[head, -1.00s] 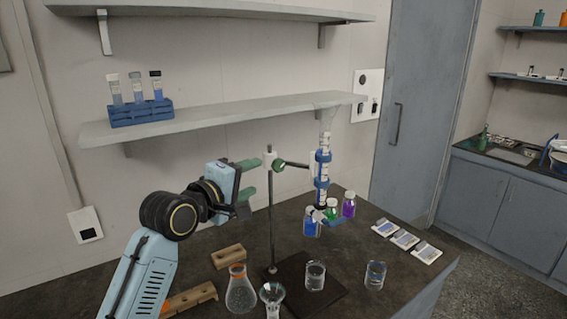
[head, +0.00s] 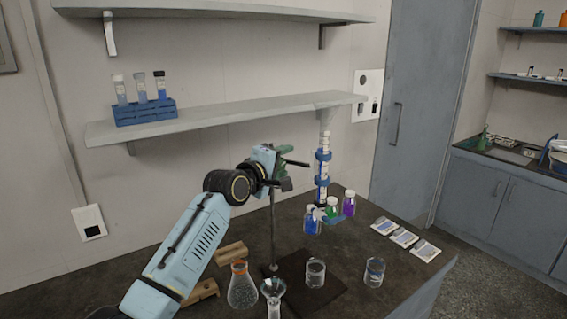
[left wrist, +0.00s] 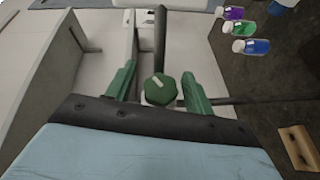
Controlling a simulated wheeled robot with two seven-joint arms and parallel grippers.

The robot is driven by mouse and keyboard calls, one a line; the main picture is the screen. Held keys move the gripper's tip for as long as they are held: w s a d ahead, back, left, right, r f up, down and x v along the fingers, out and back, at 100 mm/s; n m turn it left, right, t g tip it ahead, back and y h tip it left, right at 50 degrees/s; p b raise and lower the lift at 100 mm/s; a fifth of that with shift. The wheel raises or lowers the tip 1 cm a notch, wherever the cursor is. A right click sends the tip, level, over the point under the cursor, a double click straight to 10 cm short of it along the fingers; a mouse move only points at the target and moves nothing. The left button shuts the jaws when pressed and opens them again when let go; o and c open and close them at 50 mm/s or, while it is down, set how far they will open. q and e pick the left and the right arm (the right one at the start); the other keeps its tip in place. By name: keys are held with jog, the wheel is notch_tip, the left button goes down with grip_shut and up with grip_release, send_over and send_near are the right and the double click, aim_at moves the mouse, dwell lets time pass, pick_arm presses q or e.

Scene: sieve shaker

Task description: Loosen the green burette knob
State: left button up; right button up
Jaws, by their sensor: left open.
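The green burette knob (left wrist: 160,89) shows in the left wrist view as a round green cap with a pale mark on it. My left gripper (left wrist: 157,74) is open, with one green finger on each side of the knob and a visible gap to each. In the head view my left gripper (head: 284,166) is at the upper part of the stand rod (head: 273,232) and hides the knob. The burette (head: 322,172) stands upright in blue holders just to the right. My right gripper is not in view.
Bottles with blue (head: 312,225), green and purple (head: 348,206) contents stand below the burette. A flask (head: 242,290) and beakers (head: 315,272) stand near the stand base. The wall shelf (head: 230,116) is close above and behind my left gripper.

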pick_arm(q)
jog(key=shift+w+d, duration=0.2)
jog(key=shift+w, duration=0.15)
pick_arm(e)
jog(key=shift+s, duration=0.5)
pick_arm(q)
jog(key=c, duration=1)
jog(key=shift+o, duration=0.2)
jog(key=n+t+h+b, duration=0.1)
jog(key=t+b, duration=0.1)
jog(key=b, duration=0.6)
jog(key=shift+n+t+h, duration=0.3)
jog(key=shift+t, duration=0.1)
jog(key=shift+r+t+b, duration=0.15)
jog(key=shift+t+b, duration=0.15)
jog(key=shift+b, duration=0.25)
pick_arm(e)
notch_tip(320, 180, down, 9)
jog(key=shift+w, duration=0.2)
pick_arm(q)
jog(key=shift+r, duration=0.1)
jog(key=o, duration=1)
jog(key=shift+c, duration=0.2)
